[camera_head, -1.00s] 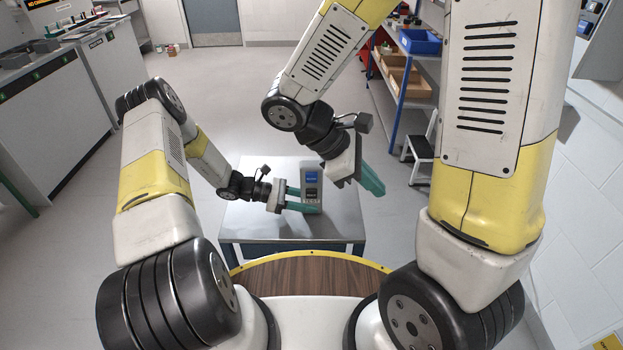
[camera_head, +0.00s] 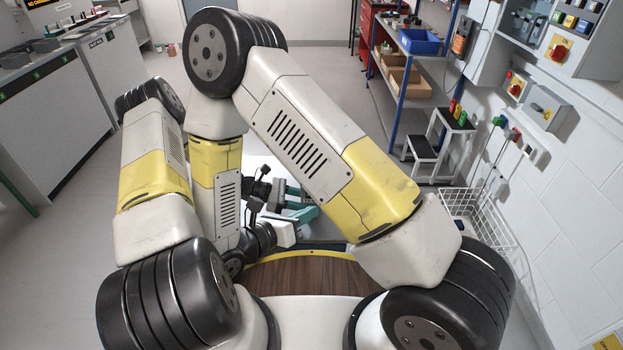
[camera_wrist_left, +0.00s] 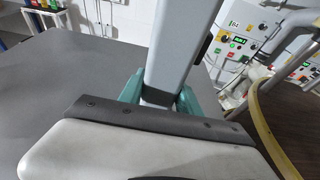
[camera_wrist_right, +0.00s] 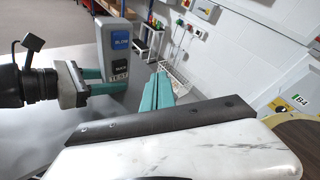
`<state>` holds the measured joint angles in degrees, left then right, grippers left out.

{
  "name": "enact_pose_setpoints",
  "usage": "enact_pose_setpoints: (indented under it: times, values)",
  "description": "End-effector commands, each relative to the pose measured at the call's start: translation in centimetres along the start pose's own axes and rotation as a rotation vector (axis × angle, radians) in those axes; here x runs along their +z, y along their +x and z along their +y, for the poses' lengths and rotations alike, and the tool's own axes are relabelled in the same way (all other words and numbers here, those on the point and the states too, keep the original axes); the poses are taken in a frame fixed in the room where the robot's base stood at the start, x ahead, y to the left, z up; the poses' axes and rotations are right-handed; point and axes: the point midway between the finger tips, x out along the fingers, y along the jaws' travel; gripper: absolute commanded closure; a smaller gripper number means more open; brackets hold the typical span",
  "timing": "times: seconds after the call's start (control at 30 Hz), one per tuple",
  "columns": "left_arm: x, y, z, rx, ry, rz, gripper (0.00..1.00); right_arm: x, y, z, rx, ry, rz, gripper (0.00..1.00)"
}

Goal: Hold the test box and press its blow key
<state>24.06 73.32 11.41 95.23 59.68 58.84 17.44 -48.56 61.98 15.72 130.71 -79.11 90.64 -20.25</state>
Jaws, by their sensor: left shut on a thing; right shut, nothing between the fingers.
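The grey test box (camera_wrist_right: 104,50) stands upright in the right wrist view, with a blue key marked BLOW (camera_wrist_right: 121,40), a dark key below it and a TEST label. My left gripper (camera_wrist_right: 96,84) is shut on the box's lower part. In the left wrist view the box (camera_wrist_left: 172,50) sits between the left gripper's teal fingers. My right gripper (camera_wrist_right: 158,92) is shut and empty, apart from the box and to its right in that view. The right gripper (camera_head: 303,214) also shows low in the head view, where my right arm hides most of the box.
The box is over a grey table (camera_wrist_left: 40,85). A wire basket (camera_head: 478,215) hangs by the right wall, near a step stool (camera_head: 430,145). Blue-framed shelving (camera_head: 405,75) stands behind. A panel marked 04 (camera_wrist_right: 297,103) is at the right wrist view's right.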

Motion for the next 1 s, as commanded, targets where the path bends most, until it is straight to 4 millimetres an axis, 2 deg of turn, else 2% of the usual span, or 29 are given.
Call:
enact_pose_setpoints:
  times: [0.47, 1.0]
  values:
    - [0.0, 0.0, 0.0, 0.0, 0.0, 0.0, 1.0, 0.4, 0.6, 0.4, -0.003, 0.003, 0.003, 1.0]
    - [0.0, 0.0, 0.0, 0.0, 0.0, 0.0, 1.0, 3.9, 5.4, 3.9, -0.003, 0.004, 0.003, 1.0]
